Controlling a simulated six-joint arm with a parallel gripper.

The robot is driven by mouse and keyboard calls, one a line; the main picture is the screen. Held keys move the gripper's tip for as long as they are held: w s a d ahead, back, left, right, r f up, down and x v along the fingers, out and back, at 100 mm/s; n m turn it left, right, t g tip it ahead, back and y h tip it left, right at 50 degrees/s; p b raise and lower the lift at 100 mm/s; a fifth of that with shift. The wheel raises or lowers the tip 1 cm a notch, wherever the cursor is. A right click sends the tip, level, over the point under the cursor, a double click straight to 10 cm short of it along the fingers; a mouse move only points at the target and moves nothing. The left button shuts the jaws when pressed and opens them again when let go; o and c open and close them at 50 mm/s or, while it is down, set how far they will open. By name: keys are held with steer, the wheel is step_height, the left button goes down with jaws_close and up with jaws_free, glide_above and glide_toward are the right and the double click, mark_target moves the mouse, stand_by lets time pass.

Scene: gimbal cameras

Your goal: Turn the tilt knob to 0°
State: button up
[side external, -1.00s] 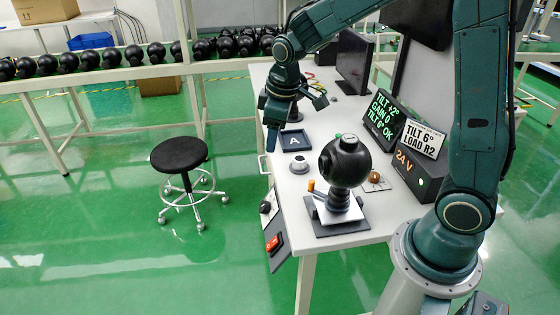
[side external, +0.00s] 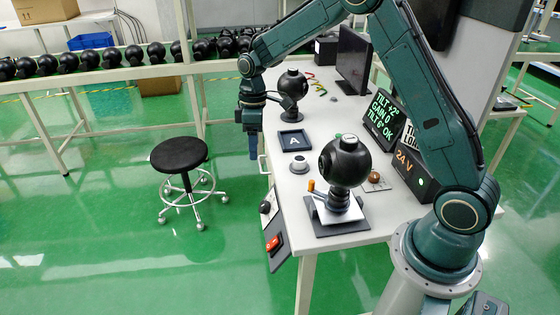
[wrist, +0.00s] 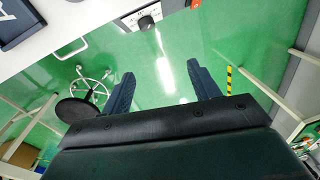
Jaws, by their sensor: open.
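A black knob (side external: 265,207) sits on a small panel on the table's front edge, above a red switch (side external: 273,243). The knob also shows at the top of the wrist view (wrist: 146,23), on a light panel whose small markings I cannot read. A screen (side external: 384,115) reads "TILT +2°, GAIN 0, TILT 6° OK". My gripper (side external: 251,147) hangs beyond the table's left edge, well apart from the knob. In the wrist view its two fingers (wrist: 162,80) are spread, with only green floor between them.
A black ball-shaped gimbal camera (side external: 346,160) stands near the front, another (side external: 292,92) farther back. A tray marked A (side external: 295,140) and a grey round piece (side external: 299,164) lie between them. A stool (side external: 180,155) stands left of the table. Floor around it is free.

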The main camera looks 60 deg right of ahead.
mark_target(262, 204)
steer(key=w+d+f+n+g+y, duration=0.1)
steer(key=w+d+f+n+g, duration=0.1)
steer(key=f, duration=0.8)
steer(key=shift+w+d+n+g, duration=0.4)
steer(key=shift+w+d+n, duration=0.3)
steer(key=shift+d, duration=0.5)
steer(key=shift+f, duration=0.15)
steer(key=x, duration=1.3)
steer(key=shift+a+f, duration=0.25)
steer(key=c, duration=1)
